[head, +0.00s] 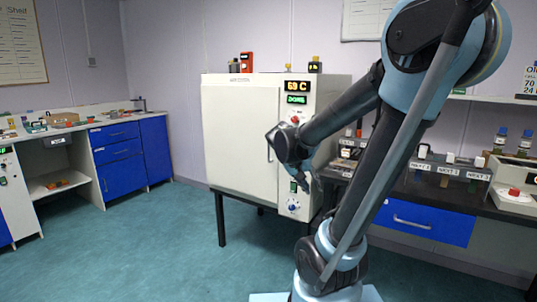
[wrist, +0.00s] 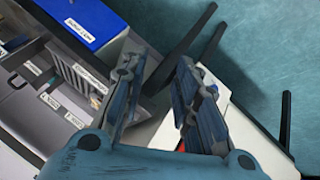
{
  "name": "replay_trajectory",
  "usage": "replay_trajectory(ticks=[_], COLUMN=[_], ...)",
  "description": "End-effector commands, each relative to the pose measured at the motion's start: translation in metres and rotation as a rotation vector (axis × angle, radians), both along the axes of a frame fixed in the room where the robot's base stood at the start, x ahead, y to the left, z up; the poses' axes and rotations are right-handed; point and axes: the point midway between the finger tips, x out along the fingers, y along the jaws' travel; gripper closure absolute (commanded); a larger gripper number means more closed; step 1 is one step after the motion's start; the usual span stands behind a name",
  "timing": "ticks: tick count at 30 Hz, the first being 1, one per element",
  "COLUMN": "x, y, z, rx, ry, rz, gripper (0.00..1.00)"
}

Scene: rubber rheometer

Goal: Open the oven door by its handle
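The oven (head: 240,135) is a white box on dark legs in the middle of the head view, with its door (head: 235,130) shut. A thin upright bar at the door's right side looks like the handle (head: 269,152); my wrist partly covers this area. My gripper (head: 304,182) hangs in front of the oven's right part, fingers pointing down. In the wrist view my gripper (wrist: 158,62) has its fingers apart with nothing between them. White oven surface (wrist: 235,135) shows beside and below the right finger. I cannot make out the handle there.
The oven's control panel (head: 293,205) is right of the door, with a lit display (head: 297,84) above. A red item (head: 246,62) stands on top. A dark bench (head: 440,190) with labelled racks is at the right, blue cabinets (head: 115,150) at the left. Floor (head: 130,250) is clear in front.

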Motion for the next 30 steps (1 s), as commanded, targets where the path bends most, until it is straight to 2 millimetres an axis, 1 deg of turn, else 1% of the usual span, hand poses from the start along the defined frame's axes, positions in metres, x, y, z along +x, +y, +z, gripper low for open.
replay_trajectory(ticks=[1,3,8,14,18,23,27,30], x=[0.014,0.031,0.070,0.116,0.145,0.175,0.198,0.211], y=[0.004,0.009,0.024,0.050,0.073,0.105,0.137,0.161], z=[0.004,0.009,0.019,0.029,0.033,0.035,0.035,0.033], rx=[-0.023,-0.056,-0.125,-0.200,-0.243,-0.279,-0.302,-0.312], ry=[-0.023,-0.060,-0.157,-0.296,-0.405,-0.537,-0.661,-0.754], rz=[-0.009,-0.028,-0.068,-0.108,-0.130,-0.151,-0.161,-0.166], gripper=[0.72,0.72,0.72,0.72,0.72,0.72,0.72,0.72])
